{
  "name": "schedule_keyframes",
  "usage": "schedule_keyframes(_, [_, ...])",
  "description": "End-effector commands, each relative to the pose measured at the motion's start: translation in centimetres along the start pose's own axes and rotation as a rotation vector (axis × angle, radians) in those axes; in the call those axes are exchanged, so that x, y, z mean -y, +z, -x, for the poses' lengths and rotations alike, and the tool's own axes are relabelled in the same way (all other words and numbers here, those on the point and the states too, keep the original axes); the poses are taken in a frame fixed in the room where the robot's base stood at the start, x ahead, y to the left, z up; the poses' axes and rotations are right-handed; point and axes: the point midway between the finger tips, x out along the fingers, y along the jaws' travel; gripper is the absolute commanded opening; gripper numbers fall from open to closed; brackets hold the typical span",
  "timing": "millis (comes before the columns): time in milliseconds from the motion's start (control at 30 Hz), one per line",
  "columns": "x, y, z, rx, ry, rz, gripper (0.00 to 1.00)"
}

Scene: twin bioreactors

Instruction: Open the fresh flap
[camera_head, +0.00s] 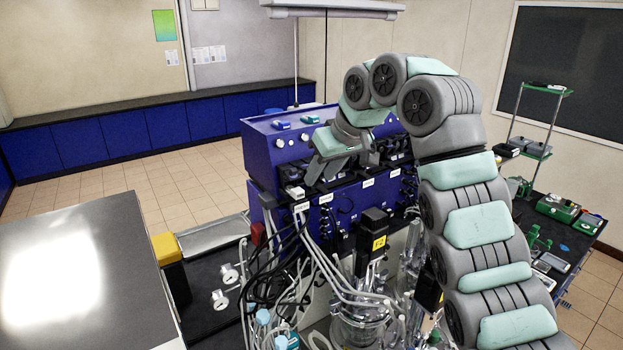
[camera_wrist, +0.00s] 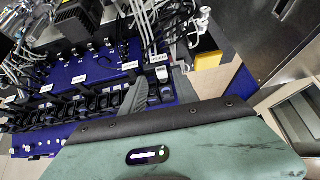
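A blue control unit (camera_head: 268,155) stands in the middle of the head view. A row of dark pump heads with flaps (camera_head: 395,148) runs along its front, above small white labels (camera_head: 326,198). The label text is too small to read, so I cannot tell which flap is the fresh one. The pump row (camera_wrist: 85,103) also crosses the wrist view. My gripper (camera_head: 318,172) is at the left part of this row. In the wrist view one grey finger (camera_wrist: 135,95) shows close to the row's end; contact cannot be told.
Tubes and cables (camera_head: 285,265) hang below the unit at the left. Glass vessels (camera_head: 360,305) and a dark motor (camera_head: 373,235) stand in front. A grey-topped bench (camera_head: 120,285) is at the left, with a yellow-topped box (camera_head: 168,250) beside it.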

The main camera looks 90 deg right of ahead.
Motion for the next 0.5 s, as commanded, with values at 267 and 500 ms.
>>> schedule_keyframes(267, [-3.2, -3.8, -0.9, -0.541, -0.087, -0.079, 0.36])
schedule_keyframes(500, [-3.8, -1.0, -2.5, -0.879, -0.028, -0.069, 0.36])
